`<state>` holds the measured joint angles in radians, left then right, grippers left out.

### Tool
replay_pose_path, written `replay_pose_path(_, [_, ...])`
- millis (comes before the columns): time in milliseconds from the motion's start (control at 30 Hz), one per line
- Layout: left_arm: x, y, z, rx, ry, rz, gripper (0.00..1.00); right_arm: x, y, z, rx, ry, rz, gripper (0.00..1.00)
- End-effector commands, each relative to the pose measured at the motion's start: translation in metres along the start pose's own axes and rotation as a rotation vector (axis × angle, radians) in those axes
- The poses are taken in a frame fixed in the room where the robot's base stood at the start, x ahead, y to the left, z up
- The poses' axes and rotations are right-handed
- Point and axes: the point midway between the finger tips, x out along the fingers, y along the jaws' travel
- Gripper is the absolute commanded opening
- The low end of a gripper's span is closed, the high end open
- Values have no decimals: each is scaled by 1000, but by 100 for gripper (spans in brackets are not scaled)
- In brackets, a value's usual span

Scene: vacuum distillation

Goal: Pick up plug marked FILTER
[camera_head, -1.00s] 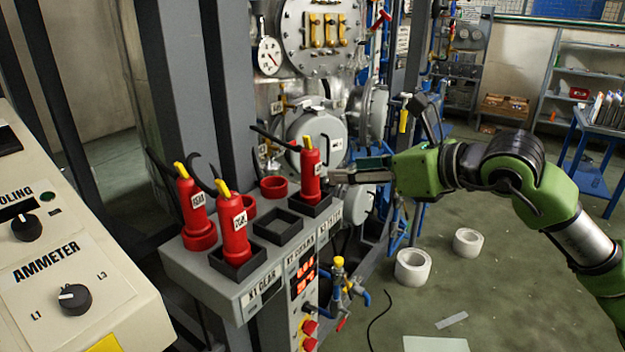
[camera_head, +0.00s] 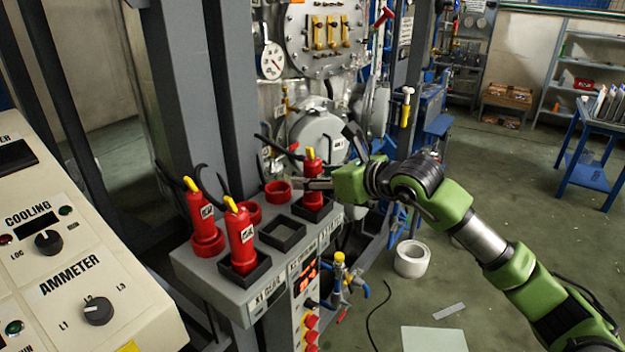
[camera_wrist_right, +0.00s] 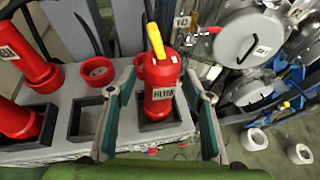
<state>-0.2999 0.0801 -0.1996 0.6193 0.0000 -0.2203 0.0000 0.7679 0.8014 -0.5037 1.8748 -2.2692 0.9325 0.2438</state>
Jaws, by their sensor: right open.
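The red plug marked FILTER (camera_wrist_right: 162,88), with a yellow top, stands upright in a black square socket on the grey panel. It also shows in the head view (camera_head: 313,169). My right gripper (camera_wrist_right: 160,95) is open, with one finger on each side of this plug. In the head view my right gripper (camera_head: 312,184) reaches it from the right, and its fingers partly cover the plug's body. Whether the fingers touch the plug cannot be told. My left gripper is not in view.
Two more red plugs (camera_head: 201,220) (camera_head: 239,238) stand on the panel (camera_head: 225,290) to the left. An empty square socket (camera_head: 282,233) and an empty red round socket (camera_head: 277,193) lie close by. Steel vessels (camera_head: 318,130) stand behind. A cream control console (camera_head: 70,255) is at the left.

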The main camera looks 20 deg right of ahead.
Motion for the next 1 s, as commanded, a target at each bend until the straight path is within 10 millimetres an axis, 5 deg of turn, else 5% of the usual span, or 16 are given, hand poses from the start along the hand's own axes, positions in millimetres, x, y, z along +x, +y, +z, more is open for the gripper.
replay_pose_path(333, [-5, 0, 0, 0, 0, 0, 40, 12, 0, -1, -1, 0, 0, 47])
replay_pose_path(533, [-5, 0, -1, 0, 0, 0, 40, 12, 0, -1, 0, 0, 0, 0])
replay_pose_path(1000, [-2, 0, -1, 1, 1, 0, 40, 8, 0, 10, -1, -6, 0, 0])
